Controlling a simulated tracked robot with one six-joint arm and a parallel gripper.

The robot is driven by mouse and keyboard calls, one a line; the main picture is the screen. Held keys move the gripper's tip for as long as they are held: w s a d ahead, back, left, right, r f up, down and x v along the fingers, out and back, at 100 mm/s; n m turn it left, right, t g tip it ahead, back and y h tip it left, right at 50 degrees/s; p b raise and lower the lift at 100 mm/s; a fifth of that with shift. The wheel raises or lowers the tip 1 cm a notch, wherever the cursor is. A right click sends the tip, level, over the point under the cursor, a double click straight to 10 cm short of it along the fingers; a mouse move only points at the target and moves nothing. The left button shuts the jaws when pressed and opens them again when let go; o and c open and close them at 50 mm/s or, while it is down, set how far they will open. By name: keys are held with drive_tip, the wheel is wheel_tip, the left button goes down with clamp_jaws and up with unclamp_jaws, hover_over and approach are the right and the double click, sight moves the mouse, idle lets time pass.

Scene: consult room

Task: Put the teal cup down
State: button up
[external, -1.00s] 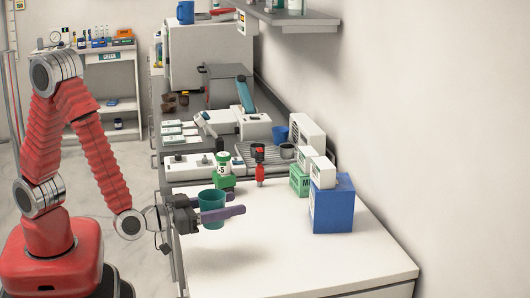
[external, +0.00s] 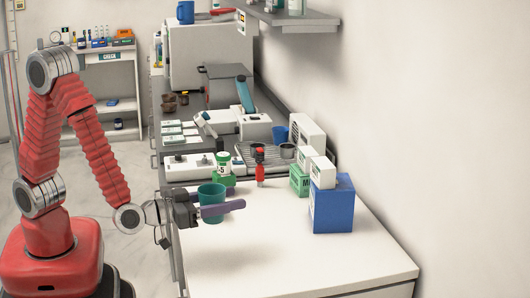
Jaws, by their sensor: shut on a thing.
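The teal cup (external: 211,213) is upright between the two purple-grey fingers of my gripper (external: 212,203), which is shut on it. The near finger crosses the front of the cup and hides part of it. The cup is over the left part of the white counter top (external: 300,258). A soft shadow on the counter below and to the right suggests that the cup is held above the surface.
A blue box (external: 333,207) with white boxes, a green box (external: 299,180) and a red bottle (external: 260,168) stand behind and to the right. A white-and-green jar (external: 223,163) is just behind the cup. The counter's front is clear.

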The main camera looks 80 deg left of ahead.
drive_tip(key=w+a+f+m+h, duration=0.1)
drive_tip(key=w+a, duration=0.1)
drive_tip(key=a, duration=0.8)
drive_tip(key=w+a+f+m+h, duration=0.1)
drive_tip(key=w+a+h, duration=0.1)
drive_tip(key=a, duration=0.8)
drive_tip(key=shift+w, duration=0.55)
drive_tip(key=shift+f, duration=0.1)
